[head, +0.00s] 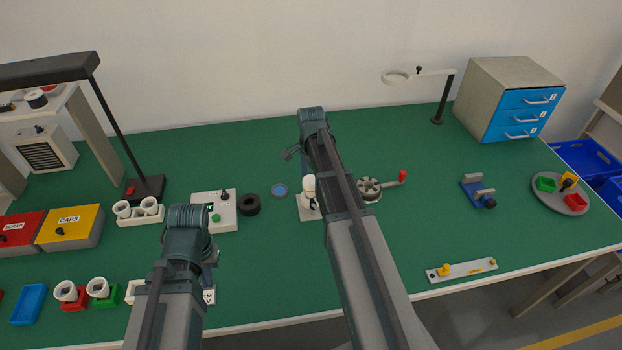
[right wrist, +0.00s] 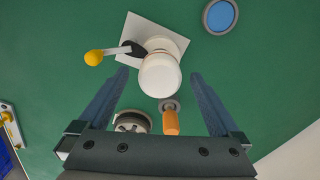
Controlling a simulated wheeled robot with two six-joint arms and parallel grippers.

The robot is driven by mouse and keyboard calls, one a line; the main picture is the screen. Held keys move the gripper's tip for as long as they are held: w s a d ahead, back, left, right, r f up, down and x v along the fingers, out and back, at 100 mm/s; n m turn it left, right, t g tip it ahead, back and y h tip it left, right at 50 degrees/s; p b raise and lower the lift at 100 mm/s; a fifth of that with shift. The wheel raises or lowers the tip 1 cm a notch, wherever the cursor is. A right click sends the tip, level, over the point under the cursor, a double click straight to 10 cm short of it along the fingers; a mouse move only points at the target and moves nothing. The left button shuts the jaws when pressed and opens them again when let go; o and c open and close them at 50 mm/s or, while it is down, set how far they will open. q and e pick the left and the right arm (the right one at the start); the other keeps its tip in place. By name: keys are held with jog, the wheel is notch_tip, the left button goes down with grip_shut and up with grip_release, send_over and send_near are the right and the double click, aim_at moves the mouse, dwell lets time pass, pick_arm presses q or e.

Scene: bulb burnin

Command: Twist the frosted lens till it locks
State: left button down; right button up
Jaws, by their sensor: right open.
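In the right wrist view the lens (right wrist: 160,75) sits between the fingertips of my right gripper (right wrist: 159,85), with a gap on both sides. That gripper is open and empty; its arm partly covers the fixture in the head view. A lever with a yellow ball (right wrist: 94,57) sticks out from the fixture.
A blue disc (head: 279,191) and a black ring (head: 249,205) lie left of the fixture. A wheel (head: 368,189) with a red-handled crank (head: 403,176) is close on its right. A white box with a display (head: 226,218) stands near my left arm.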

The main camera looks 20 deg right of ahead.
jog(key=shift+f, duration=0.1)
jog(key=c, duration=1.4)
jog(key=shift+m, duration=1.5)
jog(key=shift+m, duration=1.1)
jog(key=o, duration=1.4)
